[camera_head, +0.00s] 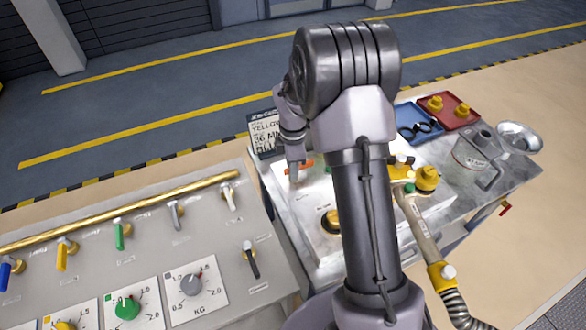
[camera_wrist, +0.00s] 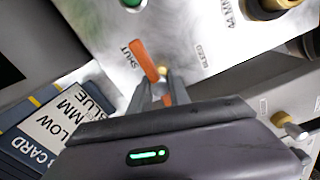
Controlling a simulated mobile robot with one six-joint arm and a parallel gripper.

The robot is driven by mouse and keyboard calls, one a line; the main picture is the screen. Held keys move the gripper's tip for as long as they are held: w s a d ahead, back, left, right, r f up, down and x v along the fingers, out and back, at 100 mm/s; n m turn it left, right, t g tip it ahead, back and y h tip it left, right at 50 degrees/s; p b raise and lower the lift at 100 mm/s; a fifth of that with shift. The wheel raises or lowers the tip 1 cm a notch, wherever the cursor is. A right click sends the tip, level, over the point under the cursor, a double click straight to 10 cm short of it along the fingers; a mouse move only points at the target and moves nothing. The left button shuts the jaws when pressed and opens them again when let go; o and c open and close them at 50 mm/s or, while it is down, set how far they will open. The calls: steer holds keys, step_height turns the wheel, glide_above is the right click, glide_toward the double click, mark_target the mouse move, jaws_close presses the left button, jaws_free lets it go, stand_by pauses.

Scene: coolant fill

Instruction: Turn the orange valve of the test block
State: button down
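The test block (camera_head: 312,205) is a pale metal panel on the bench, partly hidden by my arm in the head view. Its orange valve (camera_head: 306,164) is a lever near the block's far left corner. In the wrist view the orange lever (camera_wrist: 146,60) lies slantwise over a brass pivot, beside the word SHUT. My gripper (camera_wrist: 161,84) is at the lever's near end, with a finger on either side and a gap between them. Whether either finger touches the lever is unclear. In the head view my gripper (camera_head: 294,176) points down at the valve.
A sign card (camera_head: 264,133) stands just beyond the block. A grey panel (camera_head: 140,240) with coloured levers and dials is on the left. A yellow-ended hose nozzle (camera_head: 420,225), blue tray (camera_head: 408,115), red tray (camera_head: 462,112), metal can (camera_head: 470,155) and bowl (camera_head: 519,136) are on the right.

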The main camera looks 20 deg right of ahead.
steer(key=shift+m, duration=0.4)
steer(key=m+p, duration=0.1)
steer(key=m, duration=0.2)
steer(key=shift+m, duration=0.4)
steer(key=m, duration=0.4)
steer(key=shift+m, duration=0.3)
steer(key=m, duration=0.4)
steer(key=shift+w+d+m+b, duration=0.1)
steer(key=shift+m+b, duration=0.25)
steer(key=shift+m, duration=1.65)
steer(key=c, duration=1.2)
jaws_free()
